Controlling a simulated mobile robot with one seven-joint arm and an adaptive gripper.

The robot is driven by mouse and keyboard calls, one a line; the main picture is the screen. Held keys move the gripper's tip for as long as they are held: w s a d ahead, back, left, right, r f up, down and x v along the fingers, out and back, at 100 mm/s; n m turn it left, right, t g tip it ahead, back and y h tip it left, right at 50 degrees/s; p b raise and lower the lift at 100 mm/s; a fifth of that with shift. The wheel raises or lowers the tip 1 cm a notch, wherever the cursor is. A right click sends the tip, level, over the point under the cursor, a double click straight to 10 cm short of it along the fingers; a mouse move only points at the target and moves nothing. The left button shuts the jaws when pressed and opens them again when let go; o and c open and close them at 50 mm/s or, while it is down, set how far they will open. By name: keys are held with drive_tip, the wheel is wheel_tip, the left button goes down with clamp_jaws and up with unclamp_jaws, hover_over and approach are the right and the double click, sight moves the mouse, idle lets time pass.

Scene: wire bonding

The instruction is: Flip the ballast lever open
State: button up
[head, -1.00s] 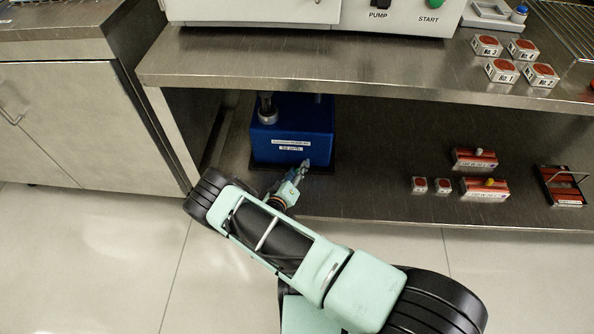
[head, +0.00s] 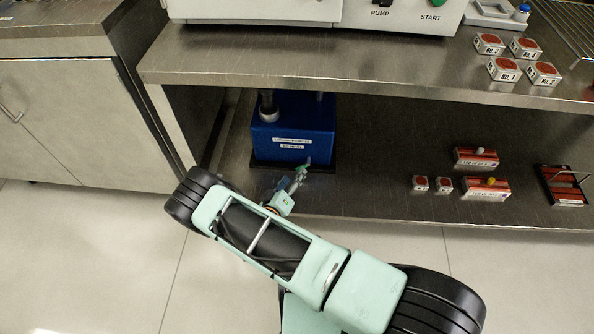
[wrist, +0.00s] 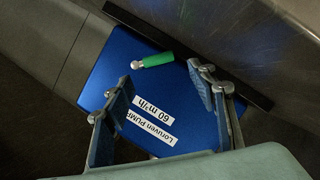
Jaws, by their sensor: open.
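The blue pump (head: 322,125) stands on the lower shelf, with white labels on its front. In the wrist view its labelled blue face (wrist: 105,65) reads upside down. The ballast lever has a green handle (wrist: 158,60) with a metal ball end, lying across the far part of the blue face. Its green also shows small at the pump's base in the head view (head: 304,168). My gripper (wrist: 160,80) is open and empty. Its blue-padded fingers are either side of the view, with the lever beyond the tips. I cannot tell the exact distance or any contact.
The upper shelf (head: 420,75) overhangs the pump and bears a machine and several numbered boxes. Red-and-white boxes (head: 487,189) and a red tray (head: 562,185) lie on the lower shelf to the right. The shelf between is clear. A cabinet (head: 80,120) stands left.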

drive_tip(key=v, duration=0.6)
drive_tip(key=shift+s+a, duration=0.1)
drive_tip(key=shift+s, duration=0.1)
